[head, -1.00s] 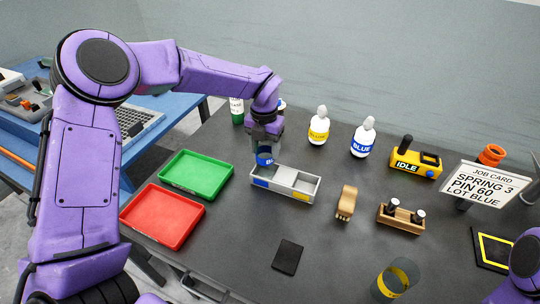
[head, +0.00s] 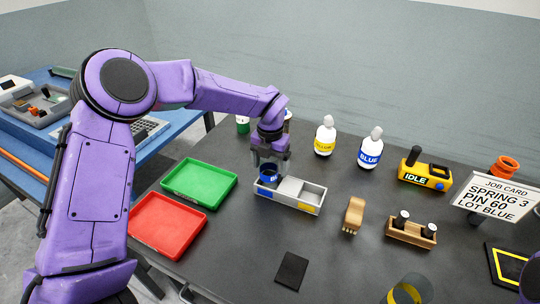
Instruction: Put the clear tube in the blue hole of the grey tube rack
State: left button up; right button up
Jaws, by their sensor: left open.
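The grey tube rack (head: 289,207) stands on the dark table, with a blue mark at its left end and a yellow mark at its right. A clear tube with a blue band (head: 269,180) stands in the rack's left compartment, by the blue mark. My left gripper (head: 270,163) is open just above this tube, fingers apart around its top; I cannot tell whether they touch it. The right compartment looks empty. My right gripper is not in view.
Left of the rack are a green tray (head: 200,181) and a red tray (head: 166,224). Behind it stand a yellow-label bottle (head: 325,138) and a blue-label bottle (head: 370,150). A wooden brush (head: 353,215) lies to its right. The table in front is mostly clear.

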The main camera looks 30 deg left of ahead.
pick_arm(q)
notch_tip(320, 180, up, 12)
jog(key=b, duration=0.1)
